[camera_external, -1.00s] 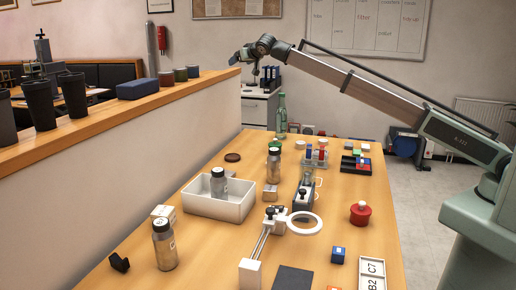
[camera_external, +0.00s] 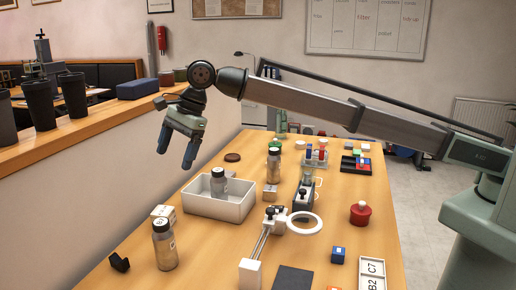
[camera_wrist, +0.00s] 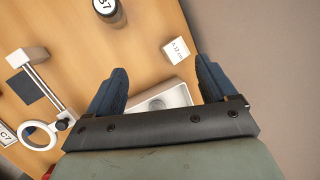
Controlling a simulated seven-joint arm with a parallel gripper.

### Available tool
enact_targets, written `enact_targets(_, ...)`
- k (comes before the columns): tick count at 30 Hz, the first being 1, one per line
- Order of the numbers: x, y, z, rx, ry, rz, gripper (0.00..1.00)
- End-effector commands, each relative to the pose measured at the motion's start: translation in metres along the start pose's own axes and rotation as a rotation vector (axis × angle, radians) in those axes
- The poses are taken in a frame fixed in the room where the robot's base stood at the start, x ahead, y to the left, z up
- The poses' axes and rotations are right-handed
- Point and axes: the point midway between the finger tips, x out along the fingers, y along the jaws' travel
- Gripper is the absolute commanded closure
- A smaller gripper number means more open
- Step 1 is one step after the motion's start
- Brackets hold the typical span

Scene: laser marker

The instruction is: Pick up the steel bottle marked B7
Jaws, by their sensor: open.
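A steel bottle with a dark cap (camera_external: 164,246) stands upright at the front left of the table. It shows at the top edge of the wrist view (camera_wrist: 107,10), partly cut off, with a mark that reads like B7. A similar bottle (camera_external: 218,184) stands in the white tray (camera_external: 236,211), and another (camera_external: 273,166) stands behind it; their marks are too small to read. My gripper (camera_external: 177,160) hangs fingers down, open and empty, high over the tray's left side, apart from every bottle. In the wrist view its fingers (camera_wrist: 160,65) are spread with the tray beyond them.
A white block (camera_external: 163,212) stands just behind the front bottle, and a black holder (camera_external: 119,263) lies to its left. A ring stand (camera_external: 295,222) is right of the tray. A raised wooden ledge (camera_external: 95,115) with cups runs along the left.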

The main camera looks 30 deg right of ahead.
Motion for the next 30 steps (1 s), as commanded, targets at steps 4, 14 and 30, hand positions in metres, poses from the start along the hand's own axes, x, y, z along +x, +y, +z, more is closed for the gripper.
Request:
enact_targets(4, 0.021, 0.044, 0.043, 0.121, -0.048, 0.130, 0.15)
enact_targets(14, 0.040, 0.066, 0.061, 0.181, -0.064, 0.192, 0.15)
enact_targets(30, 0.112, 0.078, 0.067, 0.179, -0.063, 0.188, 0.15)
